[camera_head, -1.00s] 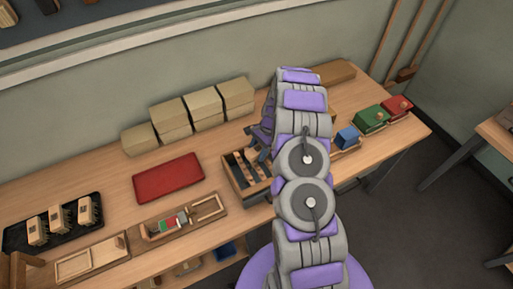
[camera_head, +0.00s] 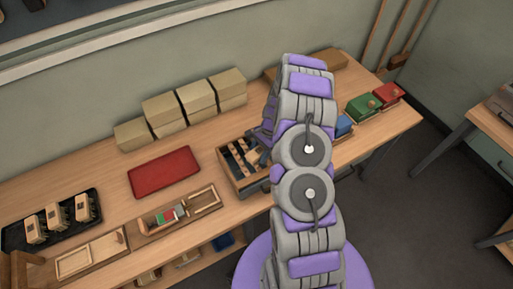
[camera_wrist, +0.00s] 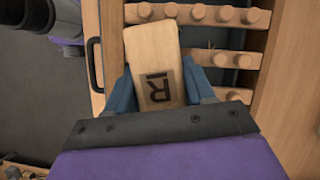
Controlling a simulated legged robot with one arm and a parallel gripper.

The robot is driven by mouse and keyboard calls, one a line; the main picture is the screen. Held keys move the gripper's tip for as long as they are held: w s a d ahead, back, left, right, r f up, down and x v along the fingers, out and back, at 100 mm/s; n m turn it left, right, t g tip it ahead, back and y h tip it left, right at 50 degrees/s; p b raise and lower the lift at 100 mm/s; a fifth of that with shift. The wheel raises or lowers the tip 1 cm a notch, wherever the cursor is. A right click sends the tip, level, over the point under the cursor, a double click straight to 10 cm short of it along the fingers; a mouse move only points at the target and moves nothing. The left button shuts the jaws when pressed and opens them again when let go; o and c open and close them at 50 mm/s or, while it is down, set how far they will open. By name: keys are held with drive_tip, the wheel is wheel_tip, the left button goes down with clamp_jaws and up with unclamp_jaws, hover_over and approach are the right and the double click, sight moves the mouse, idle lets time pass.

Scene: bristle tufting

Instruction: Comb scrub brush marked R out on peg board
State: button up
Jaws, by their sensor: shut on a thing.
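My gripper (camera_wrist: 160,92) is shut on a pale wooden scrub brush (camera_wrist: 150,50) marked with a black R, seen in the wrist view. Its blue-grey fingers press the block from both sides near the R. The brush lies over the left part of the peg board (camera_wrist: 285,60), a wooden frame with rows of stubby round pegs. The bristles are on the hidden underside, so I cannot tell whether they touch the pegs. In the head view the peg board (camera_head: 228,160) stands at the middle of the bench, and my arm partly hides it and the gripper.
A red mat (camera_head: 164,173) lies left of the peg board. A black tray (camera_head: 12,237) holds several brushes at far left. A wooden tray (camera_head: 205,199) with small coloured blocks sits in front. Cardboard boxes (camera_head: 195,95) line the wall. Blue, green (camera_head: 363,108) and red (camera_head: 386,94) blocks stand right.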

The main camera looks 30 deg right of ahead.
drive_tip(key=shift+w, duration=3.9)
drive_tip(key=shift+s+p, duration=0.8)
drive_tip(key=shift+s, duration=1.35)
drive_tip(key=shift+s+p, duration=0.5)
drive_tip(key=shift+s, duration=1.45)
drive_tip(key=shift+w, duration=4.05)
wheel_tip(320, 180, up, 6)
drive_tip(key=p, duration=0.2)
drive_tip(key=shift+a, duration=0.15)
